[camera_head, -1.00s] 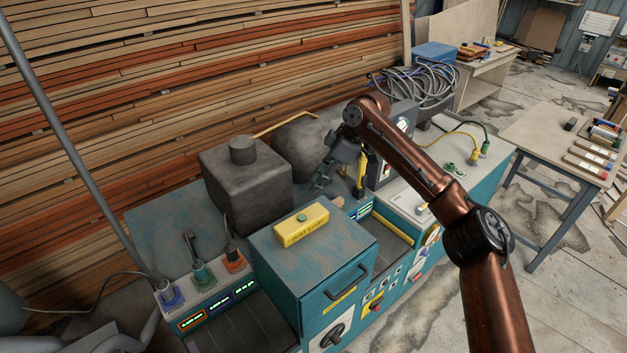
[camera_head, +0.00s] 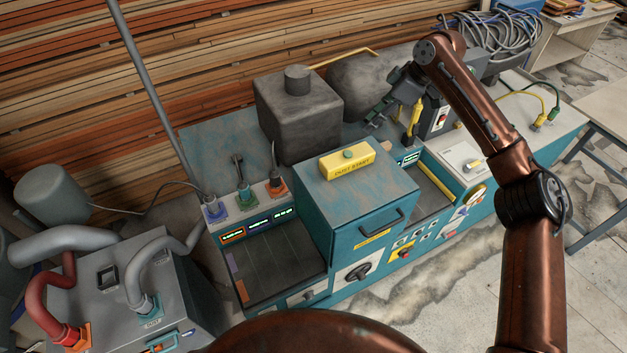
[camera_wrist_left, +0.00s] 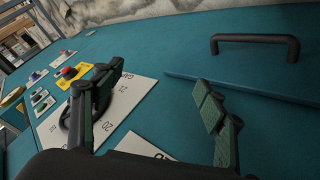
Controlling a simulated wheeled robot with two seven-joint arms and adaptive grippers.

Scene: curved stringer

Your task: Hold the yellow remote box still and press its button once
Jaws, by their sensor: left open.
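My left gripper (camera_wrist_left: 153,92) is open and empty in the left wrist view, facing the teal front with the black handle (camera_wrist_left: 255,42). The box is not in that view. In the head view a copper part of my left arm shows at the bottom edge; its gripper is hidden.
A dark tank (camera_head: 297,115) stands behind the housing. Colored plugs (camera_head: 245,195) stand on the left panel. A yellow upright part (camera_head: 414,118) is beside my right gripper. A dial (camera_wrist_left: 80,105) and red button (camera_wrist_left: 68,72) are on the machine front.

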